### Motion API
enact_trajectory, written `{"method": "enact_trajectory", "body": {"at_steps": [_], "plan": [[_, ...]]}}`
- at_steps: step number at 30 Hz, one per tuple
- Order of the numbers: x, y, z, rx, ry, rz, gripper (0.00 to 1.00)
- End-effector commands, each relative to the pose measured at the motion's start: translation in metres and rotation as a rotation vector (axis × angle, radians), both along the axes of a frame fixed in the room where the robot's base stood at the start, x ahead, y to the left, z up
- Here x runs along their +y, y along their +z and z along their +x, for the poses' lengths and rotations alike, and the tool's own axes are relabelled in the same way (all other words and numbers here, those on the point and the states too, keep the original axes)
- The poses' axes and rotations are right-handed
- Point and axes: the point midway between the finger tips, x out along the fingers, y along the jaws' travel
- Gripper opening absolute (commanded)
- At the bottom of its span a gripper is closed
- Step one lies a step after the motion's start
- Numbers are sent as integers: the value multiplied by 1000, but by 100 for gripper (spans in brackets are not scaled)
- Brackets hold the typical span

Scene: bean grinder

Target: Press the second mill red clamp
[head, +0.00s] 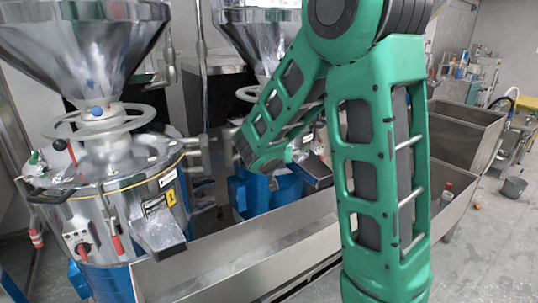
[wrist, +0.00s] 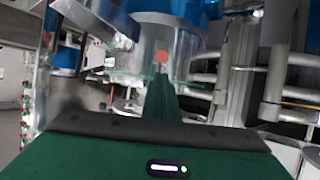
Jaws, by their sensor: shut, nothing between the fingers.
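The second mill (head: 249,38) stands in the middle of the head view, with a steel hopper and blue base. My green arm covers much of its body, and I cannot make out its red clamp there. In the wrist view a small round red part (wrist: 162,57), perhaps the clamp's end, shows against a pale metal drum (wrist: 140,55). My gripper (wrist: 160,84) is shut and empty, its green fingers pointing just below the red part in the picture. I cannot tell whether they touch. My gripper is hidden in the head view.
The first mill (head: 107,190) stands at the left, with a red handle (head: 117,245) and a spout. A long steel trough (head: 245,262) runs before both mills. Metal pipes (wrist: 278,75) stand right of my gripper in the wrist view. Open floor (head: 490,250) lies at the right.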

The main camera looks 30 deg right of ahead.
Motion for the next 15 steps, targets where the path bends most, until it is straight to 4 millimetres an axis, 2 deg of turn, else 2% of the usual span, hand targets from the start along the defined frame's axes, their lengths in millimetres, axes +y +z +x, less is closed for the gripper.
{"method": "enact_trajectory", "body": {"at_steps": [3, 9, 15], "plan": [[-12, -9, 15, 1, -4, 0, 0], [-24, -19, 34, 1, -2, 1, 0], [-28, -22, 41, 0, -1, 0, 0]]}}
